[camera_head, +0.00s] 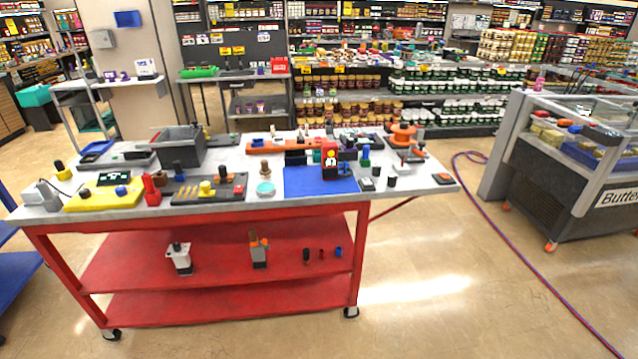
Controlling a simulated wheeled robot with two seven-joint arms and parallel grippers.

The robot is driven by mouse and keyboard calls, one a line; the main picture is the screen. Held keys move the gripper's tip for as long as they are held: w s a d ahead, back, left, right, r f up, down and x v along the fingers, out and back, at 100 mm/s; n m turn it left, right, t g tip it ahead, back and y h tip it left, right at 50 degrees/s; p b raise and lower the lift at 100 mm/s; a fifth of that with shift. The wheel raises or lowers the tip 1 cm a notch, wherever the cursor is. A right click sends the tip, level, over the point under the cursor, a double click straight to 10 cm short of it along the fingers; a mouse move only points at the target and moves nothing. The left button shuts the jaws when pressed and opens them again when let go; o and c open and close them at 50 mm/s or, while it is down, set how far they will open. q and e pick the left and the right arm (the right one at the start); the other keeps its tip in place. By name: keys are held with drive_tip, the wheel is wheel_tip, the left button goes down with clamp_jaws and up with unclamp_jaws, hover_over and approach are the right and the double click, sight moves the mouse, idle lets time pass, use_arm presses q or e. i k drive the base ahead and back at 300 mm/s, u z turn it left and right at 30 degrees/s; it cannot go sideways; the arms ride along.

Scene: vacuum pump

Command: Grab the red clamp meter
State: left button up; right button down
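I cannot tell for certain which thing is the red clamp meter. A small upright red object (151,190) with a narrow top stands near the front left of the cart's grey top, just right of a yellow board. Neither of my grippers shows in the head view.
The red wheeled cart (215,262) has a crowded grey top. A dark grey bin (178,147) stands at its back left, and a yellow board (103,197) lies front left. Open floor lies in front and right. A hose (520,262) crosses the floor beside a display case (570,170).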

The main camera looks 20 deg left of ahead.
sight(330, 170)
drive_tip(key=u, duration=0.25)
drive_tip(key=k, duration=0.15)
drive_tip(key=z, duration=1.2)
drive_tip(key=i, duration=1)
drive_tip(key=z, duration=0.45)
drive_tip(key=i, duration=0.95)
drive_tip(key=u, duration=0.85)
drive_tip(key=i, duration=0.7)
drive_tip(key=u, duration=0.85)
